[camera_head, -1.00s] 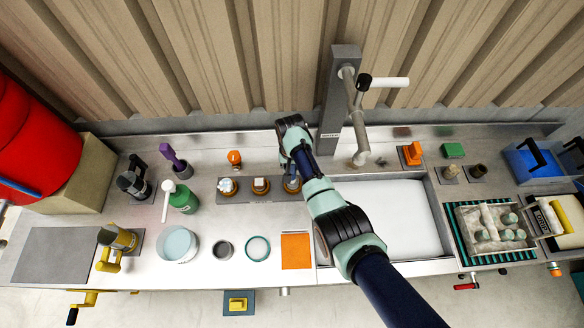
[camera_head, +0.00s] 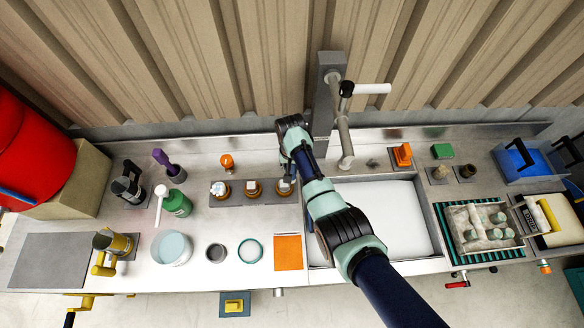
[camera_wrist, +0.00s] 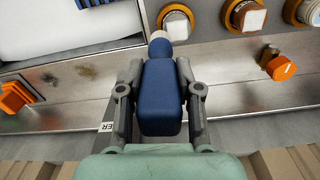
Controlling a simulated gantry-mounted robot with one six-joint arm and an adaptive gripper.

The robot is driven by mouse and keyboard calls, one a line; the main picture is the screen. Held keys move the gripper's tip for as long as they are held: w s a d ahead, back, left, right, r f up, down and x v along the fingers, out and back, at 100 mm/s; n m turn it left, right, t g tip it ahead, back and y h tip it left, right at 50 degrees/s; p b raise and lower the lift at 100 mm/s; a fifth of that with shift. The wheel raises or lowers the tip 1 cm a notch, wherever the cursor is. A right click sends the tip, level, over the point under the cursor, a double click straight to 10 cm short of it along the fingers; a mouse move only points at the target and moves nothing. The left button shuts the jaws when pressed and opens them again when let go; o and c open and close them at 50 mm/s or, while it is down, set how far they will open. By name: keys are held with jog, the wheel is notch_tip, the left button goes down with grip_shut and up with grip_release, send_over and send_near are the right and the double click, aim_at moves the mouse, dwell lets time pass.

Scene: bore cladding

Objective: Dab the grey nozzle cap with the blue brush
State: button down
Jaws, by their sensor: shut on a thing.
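My gripper (camera_wrist: 160,100) is shut on the blue brush (camera_wrist: 161,95), gripping its thick blue handle. The brush's pale narrow end (camera_wrist: 159,36) points away from the gripper, beside or over a round orange-rimmed fitting with a pale grey top (camera_wrist: 178,24). I cannot tell whether they touch. In the head view this fitting (camera_head: 284,188) is the right one of three in a row, below my gripper (camera_head: 289,180); my arm partly covers that area. I cannot tell for certain which fitting is the grey nozzle cap. The middle fitting (camera_wrist: 244,16) carries a whitish block.
A white-floored basin (camera_head: 385,215) lies right of the fittings. A grey post with a pipe (camera_head: 330,95) stands close behind my gripper. A green bottle (camera_head: 178,204) and a bowl (camera_head: 172,247) stand to the left. An orange pad (camera_head: 288,252) lies in front.

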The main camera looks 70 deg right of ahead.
jog(key=shift+r+p, duration=2.4)
jog(key=shift+r, duration=0.5)
jog(key=shift+w+a, duration=0.1)
jog(key=w+a+r+n+p, duration=0.1)
jog(key=w+a+r+n, duration=0.25)
jog(key=w+a, duration=0.4)
jog(key=w+a+r+n, duration=0.35)
jog(key=w+a, duration=0.25)
jog(key=a, duration=0.2)
jog(key=w+a+r+n, duration=0.2)
jog(key=a+r, duration=0.1)
jog(key=a, duration=0.5)
jog(key=w+a+r+n+p, duration=0.1)
jog(key=w+a+r+n, duration=0.1)
jog(key=a, duration=0.7)
jog(key=w+a+r+n, duration=0.2)
jog(key=a+r, duration=0.3)
jog(key=a, duration=0.3)
jog(key=shift+w+a+n, duration=0.15)
jog(key=shift+w+n, duration=0.1)
jog(key=shift+n, duration=0.35)
